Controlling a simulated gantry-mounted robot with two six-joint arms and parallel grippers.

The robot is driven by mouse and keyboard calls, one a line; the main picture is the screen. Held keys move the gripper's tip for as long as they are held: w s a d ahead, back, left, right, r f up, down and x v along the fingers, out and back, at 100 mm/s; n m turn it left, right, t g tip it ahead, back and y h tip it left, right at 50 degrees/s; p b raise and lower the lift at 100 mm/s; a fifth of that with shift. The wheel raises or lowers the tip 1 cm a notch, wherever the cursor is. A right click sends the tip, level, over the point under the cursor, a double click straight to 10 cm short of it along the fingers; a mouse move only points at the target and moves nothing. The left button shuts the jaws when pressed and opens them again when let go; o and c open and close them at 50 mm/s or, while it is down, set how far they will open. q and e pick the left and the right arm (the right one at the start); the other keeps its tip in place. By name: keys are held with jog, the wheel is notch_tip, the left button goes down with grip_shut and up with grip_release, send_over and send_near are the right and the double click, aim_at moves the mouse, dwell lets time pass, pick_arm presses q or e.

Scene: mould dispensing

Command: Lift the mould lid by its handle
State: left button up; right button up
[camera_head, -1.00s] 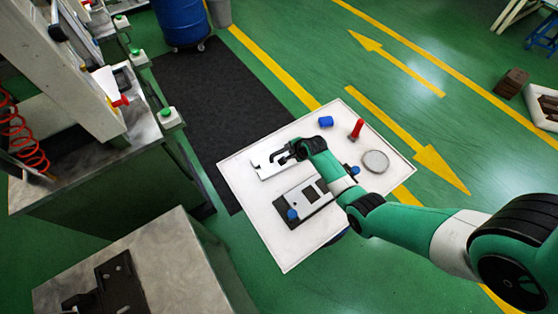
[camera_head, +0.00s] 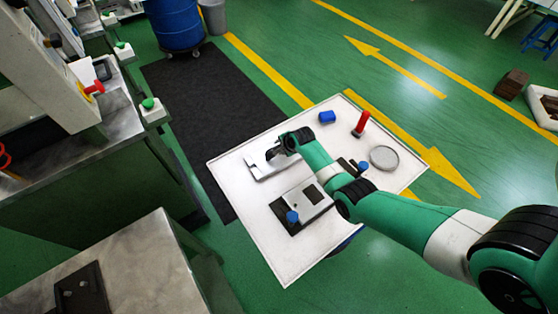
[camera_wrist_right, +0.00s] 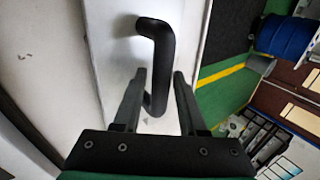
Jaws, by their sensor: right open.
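The mould lid (camera_head: 258,171) is a pale flat plate on the far left part of the white table. Its black bar handle (camera_wrist_right: 158,45) stands up from the pale surface in the right wrist view. My right gripper (camera_head: 273,154) is over the lid in the head view, its wrist hiding part of it. In the right wrist view my right gripper (camera_wrist_right: 160,75) is open, with the lower part of the handle between its two fingers. A gap shows on the right side of the handle; contact on the left is unclear. My left gripper is not in view.
The white table (camera_head: 235,200) also holds a dark and grey mould part (camera_head: 318,196) with blue knobs, a blue cup (camera_head: 327,117), a red bottle (camera_head: 361,122) and a round grey dish (camera_head: 384,157). A grey bench (camera_head: 135,270) and machine stand at the left.

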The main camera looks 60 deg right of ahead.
jog(key=shift+w+f, duration=0.2)
jog(key=shift+c, duration=0.3)
grip_shut()
dwell(1.0)
jog(key=shift+d+r, duration=0.1)
